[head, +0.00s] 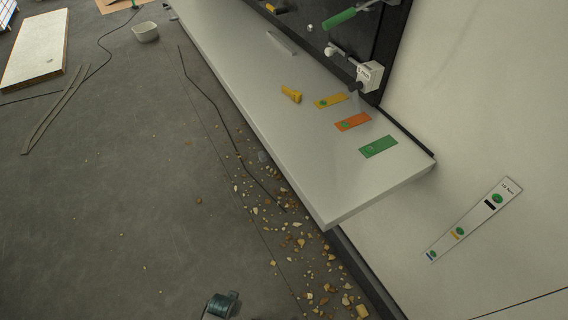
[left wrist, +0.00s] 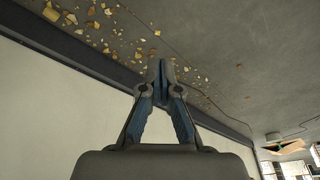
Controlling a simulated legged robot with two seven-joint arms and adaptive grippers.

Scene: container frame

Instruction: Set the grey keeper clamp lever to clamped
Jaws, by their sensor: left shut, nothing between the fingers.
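A dark panel (head: 310,28) stands at the top of the head view, at the back of a pale shelf. On its lower right is a small pale grey clamp-like fitting (head: 369,76), with a short lever and a round pale knob (head: 331,51) pointing left. This looks like the keeper clamp, but its setting cannot be told. A green-handled lever (head: 339,19) sits above it. My left gripper (left wrist: 161,66) is shut and empty in the left wrist view, over the floor beside the pale wall and well away from the panel. My right gripper is not in view.
The pale shelf (head: 300,170) carries a yellow piece (head: 291,95), a grey bar (head: 281,43) and yellow, orange and green labels. Rubble (head: 300,243) lies on the floor below its edge. A label strip (head: 474,219) is on the right wall.

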